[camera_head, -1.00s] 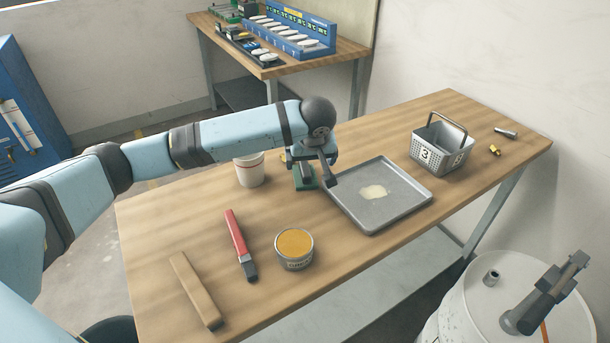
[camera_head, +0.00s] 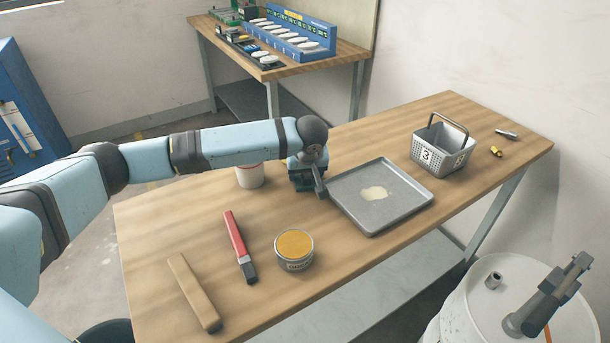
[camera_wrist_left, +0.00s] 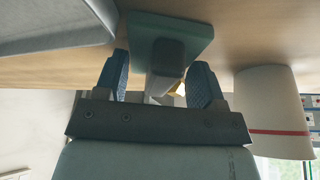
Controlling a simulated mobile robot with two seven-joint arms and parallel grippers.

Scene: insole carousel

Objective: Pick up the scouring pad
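The scouring pad (camera_wrist_left: 143,30) is a green block with a dark grey-ended handle, flat at the top of the left wrist view. In the head view it is almost wholly hidden by my left gripper (camera_head: 308,184), which is low over the table beside the tray's left edge. In the left wrist view the two fingers of this gripper (camera_wrist_left: 161,65) stand apart, one on each side of the pad's handle, with gaps visible. It is open, and I see no firm contact. My right gripper is not in view.
A metal tray (camera_head: 408,207) is close on the right, a white cup (camera_head: 250,176) close on the left.

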